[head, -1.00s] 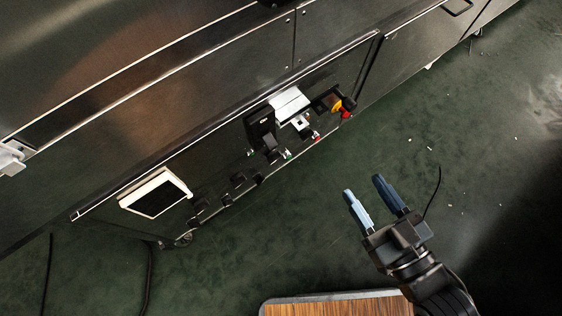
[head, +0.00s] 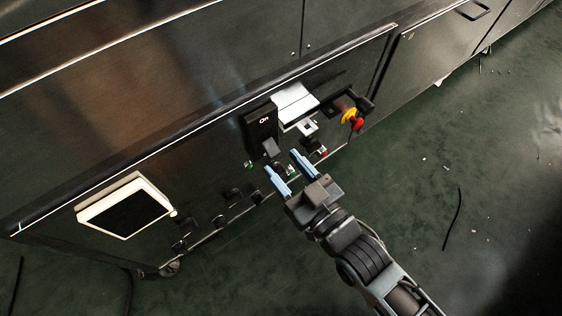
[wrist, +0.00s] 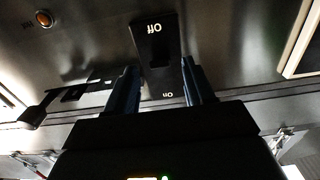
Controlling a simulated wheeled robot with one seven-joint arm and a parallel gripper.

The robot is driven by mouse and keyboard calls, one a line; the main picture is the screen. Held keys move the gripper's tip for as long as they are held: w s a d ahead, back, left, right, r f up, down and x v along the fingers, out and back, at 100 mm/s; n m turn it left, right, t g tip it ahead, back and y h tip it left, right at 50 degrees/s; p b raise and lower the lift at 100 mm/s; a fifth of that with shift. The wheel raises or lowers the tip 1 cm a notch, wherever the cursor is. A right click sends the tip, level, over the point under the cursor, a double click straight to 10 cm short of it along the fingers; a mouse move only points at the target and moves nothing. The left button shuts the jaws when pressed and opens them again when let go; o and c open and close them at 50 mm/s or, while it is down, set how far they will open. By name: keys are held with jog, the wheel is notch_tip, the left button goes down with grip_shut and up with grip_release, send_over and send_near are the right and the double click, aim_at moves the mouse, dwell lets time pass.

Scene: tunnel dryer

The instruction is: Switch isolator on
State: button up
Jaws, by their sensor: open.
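The isolator is a black upright box (head: 261,127) on the dark machine panel, marked "On" at its top in the head view. A dark lever (head: 271,148) juts from its lower part. In the wrist view the isolator (wrist: 155,42) is upside down, with "Off" at the picture's top and "On" below; the lever's position is hard to tell there. My gripper (head: 283,162) is open and empty, its blue fingers pointing at the panel just below the lever in the head view. In the wrist view the fingers (wrist: 160,85) flank the isolator's lower picture end, apparently without contact.
A white box (head: 295,104) and a red-and-yellow knob (head: 352,119) sit right of the isolator. A pale-framed screen (head: 126,206) and several black knobs (head: 235,194) are to the left. An orange lamp (wrist: 43,18) shows in the wrist view. The green floor (head: 430,190) at right is mostly clear.

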jog(key=shift+x, duration=1.05)
grip_shut()
